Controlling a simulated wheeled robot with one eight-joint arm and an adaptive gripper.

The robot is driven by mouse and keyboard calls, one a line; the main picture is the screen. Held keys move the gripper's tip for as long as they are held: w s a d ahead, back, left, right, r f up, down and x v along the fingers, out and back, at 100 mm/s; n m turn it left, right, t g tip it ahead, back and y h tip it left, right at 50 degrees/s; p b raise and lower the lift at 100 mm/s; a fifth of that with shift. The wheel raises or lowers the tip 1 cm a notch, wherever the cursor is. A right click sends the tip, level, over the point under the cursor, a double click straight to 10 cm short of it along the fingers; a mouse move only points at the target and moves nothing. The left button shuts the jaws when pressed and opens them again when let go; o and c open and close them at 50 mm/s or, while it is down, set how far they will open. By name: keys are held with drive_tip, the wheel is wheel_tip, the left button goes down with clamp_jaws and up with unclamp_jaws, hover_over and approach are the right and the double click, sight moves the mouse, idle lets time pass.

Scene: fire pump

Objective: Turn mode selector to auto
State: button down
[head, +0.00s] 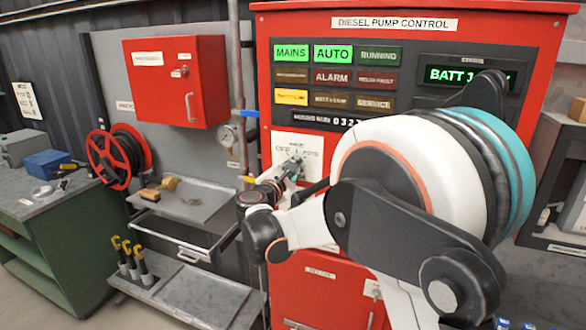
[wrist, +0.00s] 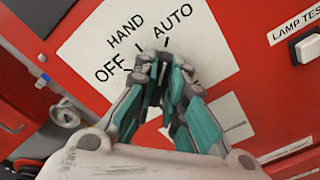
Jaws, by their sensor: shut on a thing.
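The mode selector's white plate (wrist: 205,50) is on the red front of the diesel pump control panel. In the wrist view it reads OFF, HAND and AUTO, tilted. The plate also shows in the head view (head: 310,145). My gripper (wrist: 160,62) has its fingers shut on the selector knob (wrist: 154,82), a dark part of which shows between them. The fingers hide most of the knob, so I cannot tell its exact setting. In the head view my gripper (head: 292,168) is at the plate. The AUTO lamp (head: 333,54) glows green.
The MAINS lamp (head: 291,54) is also green and a yellow lamp (head: 291,97) is lit. A LAMP TEST button (wrist: 308,48) is right of the plate. A tray (head: 185,200) stands lower left.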

drive_tip(key=c, duration=1.7)
unclamp_jaws()
drive_tip(key=shift+o, duration=0.2)
drive_tip(key=shift+s, duration=0.1)
drive_tip(key=v, duration=1.1)
drive_tip(key=shift+s+a, duration=0.15)
drive_tip(key=shift+s, duration=0.25)
